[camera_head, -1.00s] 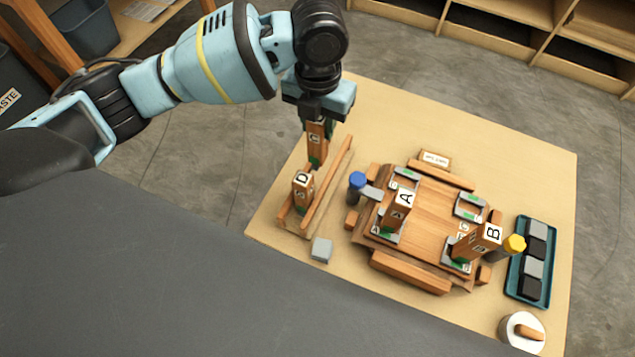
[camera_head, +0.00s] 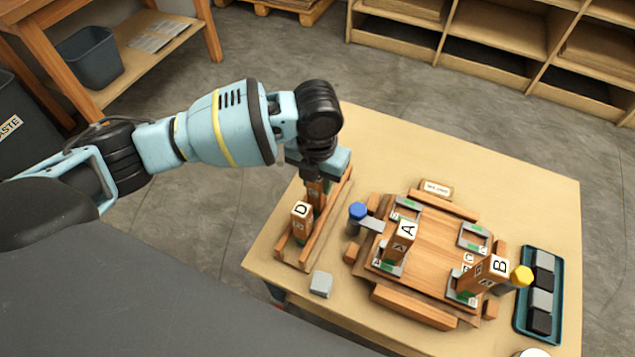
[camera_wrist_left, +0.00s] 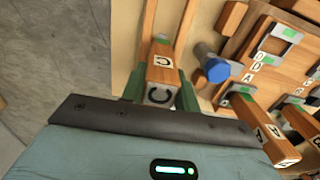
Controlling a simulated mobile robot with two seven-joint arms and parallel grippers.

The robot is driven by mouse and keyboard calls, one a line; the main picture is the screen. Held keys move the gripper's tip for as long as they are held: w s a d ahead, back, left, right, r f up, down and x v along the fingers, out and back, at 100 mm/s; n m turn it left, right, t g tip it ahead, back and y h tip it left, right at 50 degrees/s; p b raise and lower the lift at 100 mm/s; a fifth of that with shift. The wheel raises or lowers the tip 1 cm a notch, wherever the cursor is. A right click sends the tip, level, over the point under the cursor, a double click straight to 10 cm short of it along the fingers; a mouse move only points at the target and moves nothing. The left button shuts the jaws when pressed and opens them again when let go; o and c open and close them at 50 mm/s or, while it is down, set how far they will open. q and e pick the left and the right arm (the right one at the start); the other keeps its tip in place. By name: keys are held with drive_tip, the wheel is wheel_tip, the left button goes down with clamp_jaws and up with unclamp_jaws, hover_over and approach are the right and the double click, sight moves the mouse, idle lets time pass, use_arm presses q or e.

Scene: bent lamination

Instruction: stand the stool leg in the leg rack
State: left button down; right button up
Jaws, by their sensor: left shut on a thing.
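My left gripper (camera_head: 317,172) is shut on the top of a wooden stool leg (camera_head: 316,192), which is upright. In the left wrist view the leg marked C (camera_wrist_left: 160,72) sits between the green fingers. The leg rack (camera_head: 333,208), with two wooden rails, is at the left of the table, and the held leg is down between the rails at its back end. Its foot is hidden, so I cannot tell whether it touches the rack's floor. Leg D (camera_head: 302,222) stands in the front part of the rack. My right gripper is not in view.
Right of the rack is a wooden seat panel (camera_head: 437,235) with legs A (camera_head: 404,241) and B (camera_head: 487,276) standing on it. A blue-topped clamp (camera_head: 357,212) is close to the rack. A grey block (camera_head: 321,284) lies in front. A teal tray (camera_head: 520,305) is far right.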

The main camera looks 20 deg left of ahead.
use_arm(q)
drive_tip(key=shift+f, duration=0.9)
drive_tip(key=c, duration=1.1)
unclamp_jaws()
drive_tip(key=shift+o, duration=0.2)
drive_tip(key=shift+r, duration=0.15)
wheel_tip(320, 180, up, 11)
drive_tip(key=shift+f+p, duration=0.1)
drive_tip(key=shift+p, duration=0.9)
drive_tip(key=shift+r, duration=0.65)
